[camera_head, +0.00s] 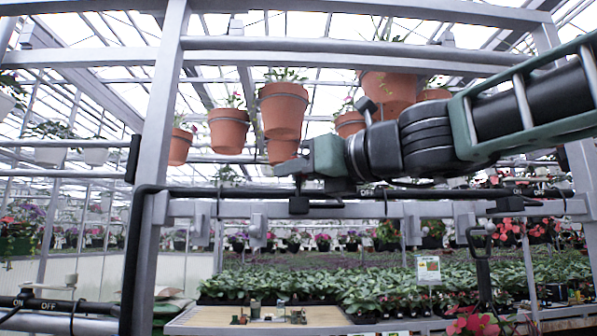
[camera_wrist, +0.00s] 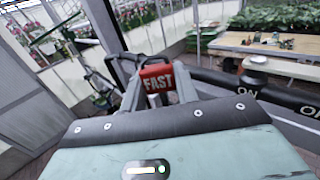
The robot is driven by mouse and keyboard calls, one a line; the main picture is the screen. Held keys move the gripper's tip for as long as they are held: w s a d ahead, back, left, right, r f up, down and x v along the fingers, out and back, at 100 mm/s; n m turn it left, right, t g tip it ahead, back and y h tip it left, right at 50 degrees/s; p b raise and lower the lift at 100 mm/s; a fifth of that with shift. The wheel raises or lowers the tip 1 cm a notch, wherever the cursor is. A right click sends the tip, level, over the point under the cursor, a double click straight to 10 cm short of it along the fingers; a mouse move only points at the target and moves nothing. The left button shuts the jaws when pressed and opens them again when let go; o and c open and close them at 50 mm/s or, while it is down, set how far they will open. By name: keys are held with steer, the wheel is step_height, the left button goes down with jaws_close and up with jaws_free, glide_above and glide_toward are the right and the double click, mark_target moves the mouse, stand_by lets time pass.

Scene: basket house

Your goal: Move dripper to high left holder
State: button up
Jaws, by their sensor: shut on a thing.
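My gripper (camera_head: 288,168) reaches in from the right, level with the lower hanging pots and just above the grey rail. In the wrist view my gripper (camera_wrist: 158,90) is shut on a red piece marked FAST (camera_wrist: 157,78), which appears to be the dripper. In the head view the held piece is too small and dark to make out clearly. A black fitting (camera_head: 299,205) sits on the rail just below my gripper, and another (camera_head: 503,206) is farther right. Grey blocks (camera_head: 200,225) (camera_head: 258,227) are fixed along the rail. I cannot tell which part is the high left holder.
A grey upright post (camera_head: 160,120) stands left of my gripper, with a black pipe (camera_head: 131,260) beside it. Several terracotta pots (camera_head: 283,108) hang near the arm. A pipe marked ON and OFF (camera_head: 60,306) is at lower left. A wooden table (camera_head: 210,318) stands below.

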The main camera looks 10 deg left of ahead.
steer(key=shift+f, duration=0.1)
steer(key=shift+f+b, duration=1.4)
steer(key=shift+b, duration=0.1)
steer(key=o, duration=0.8)
steer(key=shift+b+v, duration=4.25)
steer(key=shift+v, duration=4.45)
